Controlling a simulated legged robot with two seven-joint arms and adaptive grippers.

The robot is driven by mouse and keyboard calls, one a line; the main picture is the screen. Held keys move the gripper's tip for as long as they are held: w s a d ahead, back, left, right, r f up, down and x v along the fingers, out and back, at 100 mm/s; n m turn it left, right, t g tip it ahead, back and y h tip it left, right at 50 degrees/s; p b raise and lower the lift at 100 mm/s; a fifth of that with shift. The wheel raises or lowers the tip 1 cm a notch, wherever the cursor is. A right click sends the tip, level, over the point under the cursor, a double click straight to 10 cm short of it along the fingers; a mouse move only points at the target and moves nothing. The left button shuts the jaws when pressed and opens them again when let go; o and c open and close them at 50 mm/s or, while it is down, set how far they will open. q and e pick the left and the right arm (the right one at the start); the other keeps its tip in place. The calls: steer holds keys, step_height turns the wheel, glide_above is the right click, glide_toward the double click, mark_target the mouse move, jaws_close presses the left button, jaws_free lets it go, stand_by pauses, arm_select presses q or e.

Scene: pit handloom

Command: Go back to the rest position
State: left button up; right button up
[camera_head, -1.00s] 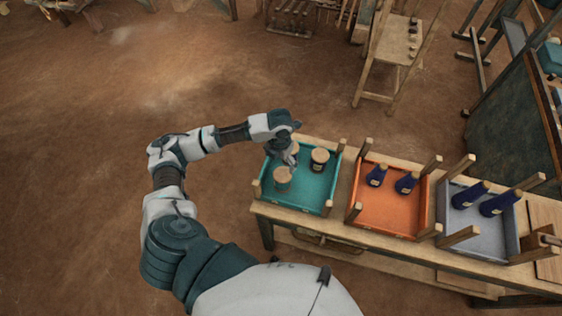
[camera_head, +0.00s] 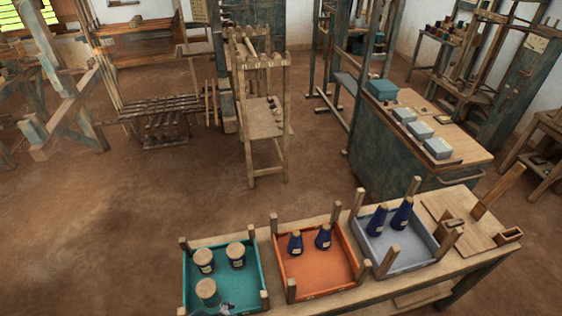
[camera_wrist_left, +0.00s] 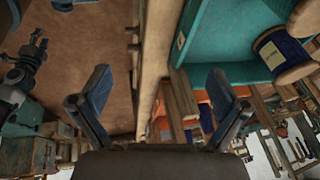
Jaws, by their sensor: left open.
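My left gripper shows in the left wrist view (camera_wrist_left: 157,92) with its two dark fingers spread apart and nothing between them. In the head view only a small grey piece at the front edge of the teal tray (camera_head: 262,275) looks like part of it. The tray holds three spools with wooden tops (camera_head: 236,250). In the left wrist view a blue spool with a pale label (camera_wrist_left: 275,52) sits in the tray, apart from my fingers. A dark gripper-like shape (camera_wrist_left: 36,52) at the left of that view looks like my right gripper; its jaws are too small to read.
The bench also carries an orange tray (camera_head: 318,290) and a grey tray (camera_head: 412,247), each with two dark blue cones. Wooden posts rise at tray corners. A wooden stand (camera_head: 265,120) and a dark cabinet (camera_head: 390,150) stand behind.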

arm_select(q)
steer(key=s+a+f+n+y, duration=0.25)
steer(key=s+a+n, duration=0.5)
steer(key=n, duration=0.45)
steer(key=s+f+g, duration=0.1)
steer(key=s+f, duration=0.1)
steer(key=f, duration=1.2)
steer(key=s+f+g, duration=0.1)
steer(key=s+f, duration=0.1)
steer(key=f, duration=1.2)
steer(key=s+a+f+b, duration=0.1)
steer(key=s+a+f, duration=0.1)
steer(key=s+f, duration=1.3)
steer(key=shift+s+a+g, duration=0.3)
steer(key=shift+s, duration=0.3)
